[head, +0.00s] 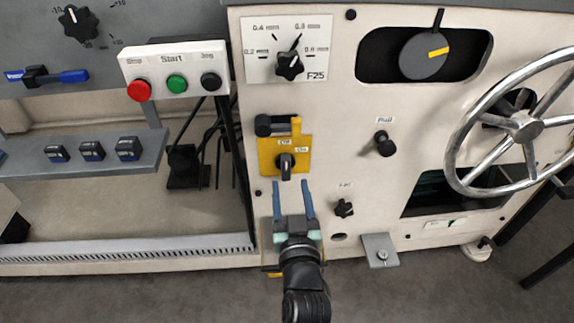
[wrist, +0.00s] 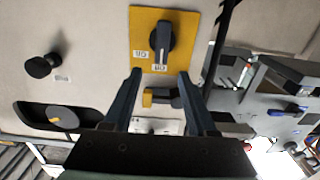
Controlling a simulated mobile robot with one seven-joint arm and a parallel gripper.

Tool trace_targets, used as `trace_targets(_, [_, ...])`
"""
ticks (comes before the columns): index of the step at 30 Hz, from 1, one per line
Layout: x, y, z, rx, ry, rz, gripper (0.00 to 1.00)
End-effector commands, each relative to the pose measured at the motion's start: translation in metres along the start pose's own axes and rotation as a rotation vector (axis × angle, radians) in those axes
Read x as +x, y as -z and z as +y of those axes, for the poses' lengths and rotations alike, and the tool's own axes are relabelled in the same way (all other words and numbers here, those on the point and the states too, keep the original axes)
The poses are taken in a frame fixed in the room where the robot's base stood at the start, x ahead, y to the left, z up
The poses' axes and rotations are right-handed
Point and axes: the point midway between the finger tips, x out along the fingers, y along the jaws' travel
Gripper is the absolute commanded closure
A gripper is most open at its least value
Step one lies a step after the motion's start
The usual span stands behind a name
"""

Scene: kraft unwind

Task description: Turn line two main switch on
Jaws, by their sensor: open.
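A black rotary switch handle (head: 286,166) sits on a yellow plate (head: 265,160) with "Off" and "On" labels, low on the machine's pale front. The handle stands near upright, its end towards "Off"; "On" is up to its right. In the wrist view the plate (wrist: 186,22) appears inverted, with the handle (wrist: 160,40) upright near "Off". No line number is readable. My gripper (head: 293,187) is open and empty just below the handle, its blue fingers apart. In the wrist view the fingertips (wrist: 160,75) frame the space beside the plate's label edge.
A black pull knob (head: 384,144), a small knob (head: 344,208) and a large handwheel (head: 525,126) are to the right. A Stop/Start/Jog box (head: 175,83) is upper left. A metal bracket (head: 380,250) juts out lower right.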

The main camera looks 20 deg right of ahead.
Motion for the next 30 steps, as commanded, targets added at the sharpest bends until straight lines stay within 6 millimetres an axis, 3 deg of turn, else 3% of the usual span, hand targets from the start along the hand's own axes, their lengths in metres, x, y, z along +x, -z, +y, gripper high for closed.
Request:
trace_targets(6, [0.040,0.000,-0.001,-0.001,0.002,0.002,0.43])
trace_targets(12, [0.065,-0.001,-0.001,-0.001,0.001,0.001,0.43])
trace_targets(26, [0.075,0.000,-0.001,0.000,0.001,0.000,0.43])
trace_targets(30, [0.075,0.000,-0.001,0.000,0.001,0.000,0.64])
